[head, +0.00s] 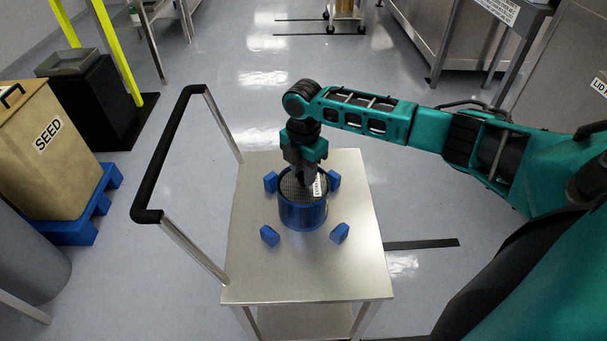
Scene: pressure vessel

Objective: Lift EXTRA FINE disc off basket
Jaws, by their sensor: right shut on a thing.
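The blue basket (302,215) stands upright on the steel cart top, between blue corner blocks. A dark mesh disc with a white label, the EXTRA FINE disc (294,188), lies at the basket's top; the label is only partly readable. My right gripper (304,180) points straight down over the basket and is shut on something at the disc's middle. The gripper hides the grasped part, and I cannot tell whether the disc is clear of the rim. My left gripper is not in view.
The cart top (340,275) is bare around the blocks (269,236). A black push handle (172,150) rises at its left. A SEED box (45,150) on a blue pallet (75,228) stands at far left. Steel benches line the back right.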

